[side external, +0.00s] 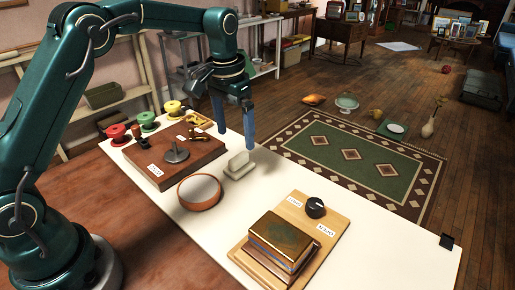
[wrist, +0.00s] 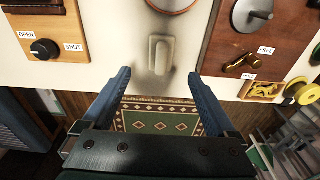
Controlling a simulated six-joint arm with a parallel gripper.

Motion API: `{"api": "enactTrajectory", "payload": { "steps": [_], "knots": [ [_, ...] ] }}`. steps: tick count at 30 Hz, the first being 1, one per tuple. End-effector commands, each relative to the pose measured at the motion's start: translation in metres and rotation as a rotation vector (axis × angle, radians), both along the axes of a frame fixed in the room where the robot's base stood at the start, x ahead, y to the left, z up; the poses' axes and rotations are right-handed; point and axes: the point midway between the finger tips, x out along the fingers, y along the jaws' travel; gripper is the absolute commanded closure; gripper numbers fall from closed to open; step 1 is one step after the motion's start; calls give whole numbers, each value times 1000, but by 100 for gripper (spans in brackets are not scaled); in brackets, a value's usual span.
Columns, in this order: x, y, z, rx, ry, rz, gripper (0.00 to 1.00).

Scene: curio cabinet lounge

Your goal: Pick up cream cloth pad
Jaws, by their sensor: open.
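The cream cloth pad (side external: 239,166) lies on the white table, beside the round terracotta-rimmed dish. It is a small pale block with a raised ridge on top. In the wrist view the pad (wrist: 162,53) lies just beyond the fingertips, roughly in line with the gap between them. My gripper (side external: 233,122) is open and empty, with blue fingers pointing down above the table near the pad. In the wrist view the fingers of my gripper (wrist: 158,76) are spread wide and apart from the pad.
The round dish (side external: 200,192) sits close to the pad. A wooden board with a metal disc (side external: 175,155) is left of it. A board with a black knob (side external: 316,207) and a brown-topped block (side external: 280,240) stand nearer. Several coloured spools line the far left. The white tabletop (side external: 385,235) is clear at right.

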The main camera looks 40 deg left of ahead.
Motion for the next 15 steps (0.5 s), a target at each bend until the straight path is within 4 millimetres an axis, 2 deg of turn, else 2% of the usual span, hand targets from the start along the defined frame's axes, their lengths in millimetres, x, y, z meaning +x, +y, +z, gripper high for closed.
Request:
{"api": "enactTrajectory", "payload": {
  "steps": [1,3,15],
  "knots": [
    [1,1,-13,-2,27,3,7],
    [0,2,-25,-5,55,6,7],
    [-4,3,-72,-8,91,11,7]
  ]
}}
